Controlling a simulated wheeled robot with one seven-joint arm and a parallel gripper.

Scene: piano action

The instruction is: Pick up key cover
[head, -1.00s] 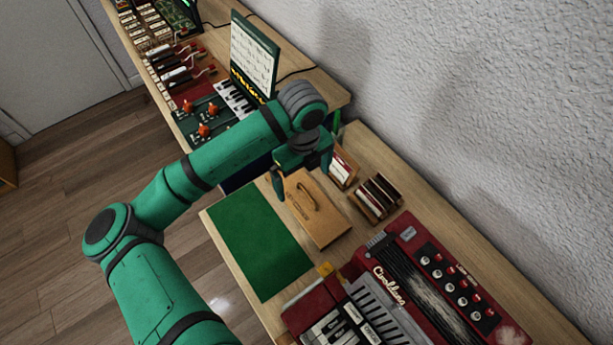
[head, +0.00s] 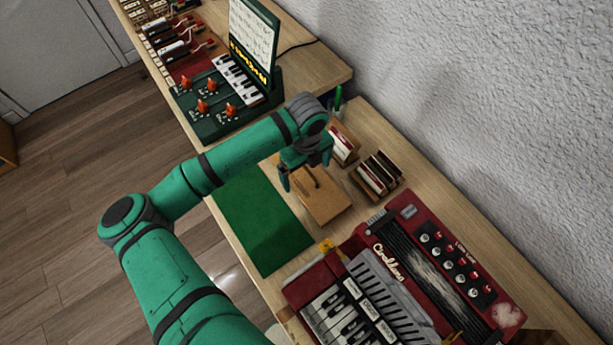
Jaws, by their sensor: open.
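The key cover (head: 326,207) is a flat light-brown wooden board with a dark handle on top. It lies on the wooden table, and its far end is hidden under my gripper. My gripper (head: 304,185) is open, its fingers pointing down above the far half of the cover near the handle. Whether the fingers touch the handle I cannot tell.
A green mat (head: 262,222) lies left of the cover. A red accordion (head: 395,285) lies in front. Small card holders (head: 376,176) stand to the right, near the textured wall. A green keyboard device (head: 225,100) sits on another table behind.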

